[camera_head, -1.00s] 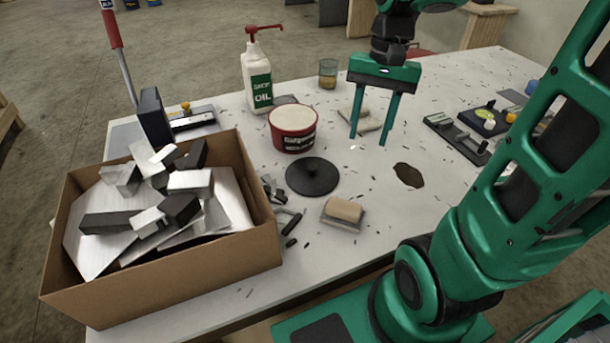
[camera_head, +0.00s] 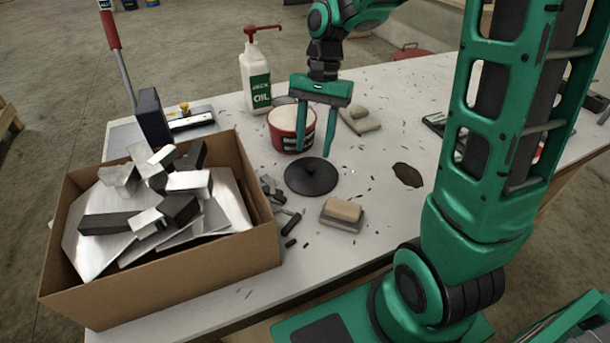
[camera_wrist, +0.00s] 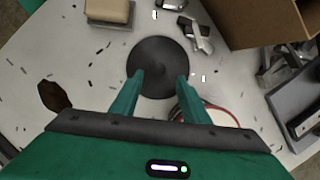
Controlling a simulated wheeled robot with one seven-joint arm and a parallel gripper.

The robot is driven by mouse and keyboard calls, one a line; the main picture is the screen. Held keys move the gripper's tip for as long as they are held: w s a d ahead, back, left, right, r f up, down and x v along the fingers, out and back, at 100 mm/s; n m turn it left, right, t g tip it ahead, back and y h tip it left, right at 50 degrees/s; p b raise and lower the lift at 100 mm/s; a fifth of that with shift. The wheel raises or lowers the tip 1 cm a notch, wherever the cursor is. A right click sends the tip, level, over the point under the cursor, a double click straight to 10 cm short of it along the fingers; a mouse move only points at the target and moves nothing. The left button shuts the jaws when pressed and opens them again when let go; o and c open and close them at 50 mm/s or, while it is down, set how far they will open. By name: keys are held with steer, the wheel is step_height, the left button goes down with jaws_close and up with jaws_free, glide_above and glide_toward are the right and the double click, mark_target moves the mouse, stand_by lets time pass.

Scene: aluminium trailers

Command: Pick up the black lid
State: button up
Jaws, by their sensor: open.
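My gripper (camera_head: 313,155) is open and empty, pointing down, above and slightly behind the lid in the head view. In the wrist view, my two fingertips (camera_wrist: 160,74) overlap the lid's near part, one on each side of its middle. The exact height above the lid is hard to tell.
A red tub (camera_head: 284,130) stands just behind the lid, close to my fingers. A block on a grey base (camera_head: 342,213) lies to its front right. Metal parts (camera_head: 283,205) and a cardboard box of scrap (camera_head: 215,262) are left. An oil bottle (camera_head: 255,80) stands behind.

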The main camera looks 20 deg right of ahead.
mark_target(311, 167)
steer(key=x, duration=0.5)
steer(key=shift+s, duration=0.15)
jaws_close()
